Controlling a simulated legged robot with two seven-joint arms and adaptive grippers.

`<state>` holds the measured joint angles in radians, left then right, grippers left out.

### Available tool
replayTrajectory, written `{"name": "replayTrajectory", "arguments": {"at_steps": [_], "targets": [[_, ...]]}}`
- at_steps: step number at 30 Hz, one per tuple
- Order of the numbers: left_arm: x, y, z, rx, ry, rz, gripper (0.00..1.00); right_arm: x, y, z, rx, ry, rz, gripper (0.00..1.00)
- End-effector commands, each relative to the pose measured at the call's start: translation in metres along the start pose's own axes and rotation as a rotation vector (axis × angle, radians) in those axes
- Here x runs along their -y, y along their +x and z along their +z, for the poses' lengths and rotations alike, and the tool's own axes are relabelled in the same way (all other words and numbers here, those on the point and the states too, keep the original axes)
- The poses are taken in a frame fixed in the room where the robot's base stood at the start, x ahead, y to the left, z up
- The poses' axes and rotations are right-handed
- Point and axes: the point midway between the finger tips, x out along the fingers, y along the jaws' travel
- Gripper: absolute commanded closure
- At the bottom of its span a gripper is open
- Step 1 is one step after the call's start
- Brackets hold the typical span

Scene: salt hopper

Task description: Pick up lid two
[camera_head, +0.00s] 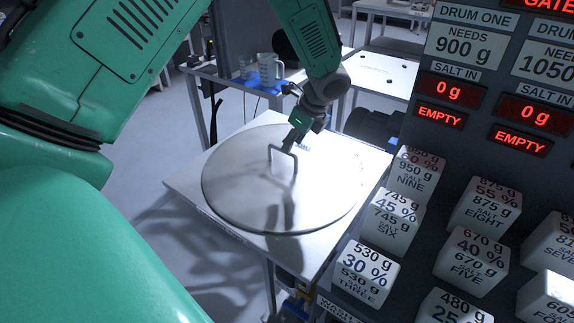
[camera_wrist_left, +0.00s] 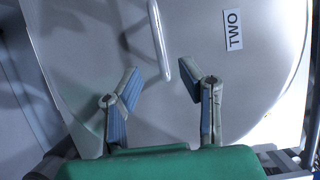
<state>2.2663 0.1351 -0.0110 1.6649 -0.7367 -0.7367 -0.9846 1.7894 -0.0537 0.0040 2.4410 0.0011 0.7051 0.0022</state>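Lid two (camera_head: 235,185) is a large round pale metal disc lying flat on a white table (camera_head: 186,182). A raised bar handle (camera_head: 270,158) stands on it. In the left wrist view the lid (camera_wrist_left: 85,40) carries a "TWO" label, and its handle (camera_wrist_left: 157,38) lies just ahead of the fingers. My left gripper (camera_head: 292,140) reaches down from the far side, close to the top of the handle. In the left wrist view my left gripper (camera_wrist_left: 160,88) is open, its blue-padded fingers apart with nothing held between them. My right gripper is not in view.
Labelled salt blocks (camera_head: 393,220) sit on a dark sloping panel at the right, below red displays (camera_head: 448,92). A side table behind holds clear jugs (camera_head: 268,70). Another white table (camera_head: 385,72) stands at the back. Open floor lies left of the lid's table.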

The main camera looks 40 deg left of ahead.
Motion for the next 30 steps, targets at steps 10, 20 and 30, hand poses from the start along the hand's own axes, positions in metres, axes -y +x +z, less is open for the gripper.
{"name": "replayTrajectory", "arguments": {"at_steps": [10, 20, 30], "targets": [[0.002, 0.031, 0.005, 0.001, -0.003, 0.003, 0.66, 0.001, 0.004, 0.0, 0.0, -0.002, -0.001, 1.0], [0.003, 0.052, 0.005, 0.005, -0.001, -0.003, 0.66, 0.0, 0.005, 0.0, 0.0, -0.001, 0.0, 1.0], [0.003, 0.056, 0.008, 0.001, -0.002, 0.0, 1.0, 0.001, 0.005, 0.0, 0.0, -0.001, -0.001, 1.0]]}}
